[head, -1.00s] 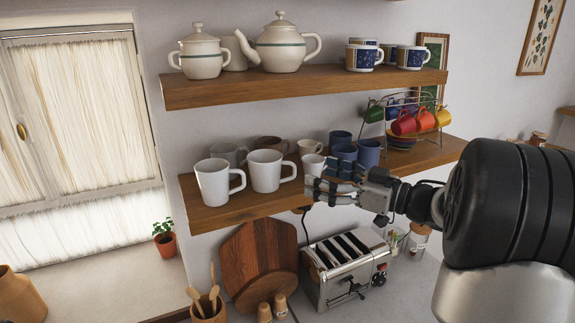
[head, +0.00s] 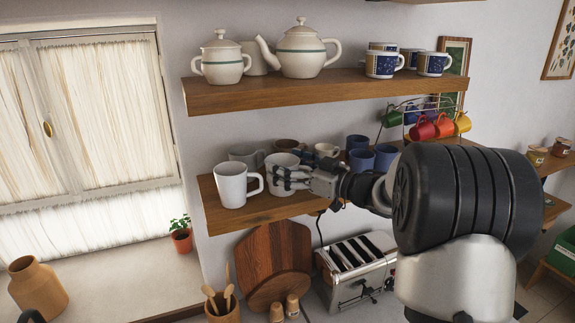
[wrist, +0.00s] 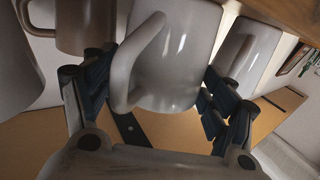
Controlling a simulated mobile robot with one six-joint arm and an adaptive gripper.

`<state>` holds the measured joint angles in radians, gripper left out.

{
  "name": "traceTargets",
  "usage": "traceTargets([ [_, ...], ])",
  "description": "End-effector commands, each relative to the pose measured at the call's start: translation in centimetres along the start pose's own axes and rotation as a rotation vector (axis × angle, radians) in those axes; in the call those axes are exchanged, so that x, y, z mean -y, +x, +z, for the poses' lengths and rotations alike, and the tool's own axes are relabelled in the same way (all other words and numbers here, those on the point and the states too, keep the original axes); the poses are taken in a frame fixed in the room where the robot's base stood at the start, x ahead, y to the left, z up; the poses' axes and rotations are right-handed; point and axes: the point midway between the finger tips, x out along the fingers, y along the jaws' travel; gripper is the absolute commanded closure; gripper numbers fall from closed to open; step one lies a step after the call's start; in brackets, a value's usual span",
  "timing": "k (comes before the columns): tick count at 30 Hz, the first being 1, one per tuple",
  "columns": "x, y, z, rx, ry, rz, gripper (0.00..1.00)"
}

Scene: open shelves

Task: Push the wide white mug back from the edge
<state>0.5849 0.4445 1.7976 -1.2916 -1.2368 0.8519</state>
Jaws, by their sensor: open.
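The wide white mug (head: 283,161) stands upright on the lower shelf (head: 250,214), near its front edge. My gripper (head: 284,178) is in front of it and hides much of its lower body and its handle in the head view. In the wrist view my open gripper (wrist: 155,88) has one finger on each side of a white mug (wrist: 185,60), whose handle faces left there. I cannot tell whether the fingers touch it. A second white mug (head: 232,184) stands just to its left, with its handle to the right.
A grey mug (head: 246,153), a brown mug (head: 289,145), a cream mug (head: 326,150) and several blue mugs (head: 360,160) stand behind and to the right. The upper shelf (head: 300,87) with teapots is above. A toaster (head: 352,270) is below.

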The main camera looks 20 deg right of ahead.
Motion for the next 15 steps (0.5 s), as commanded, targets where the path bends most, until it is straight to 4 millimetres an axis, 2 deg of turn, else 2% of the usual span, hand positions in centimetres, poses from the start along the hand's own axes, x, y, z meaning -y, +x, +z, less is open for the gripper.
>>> traceTargets([
  [6, -0.01, 0.0, 0.02, 0.0, 0.0, 0.0, 0.22],
  [15, -0.02, -0.03, 0.01, 0.0, 0.0, 0.001, 0.42],
])
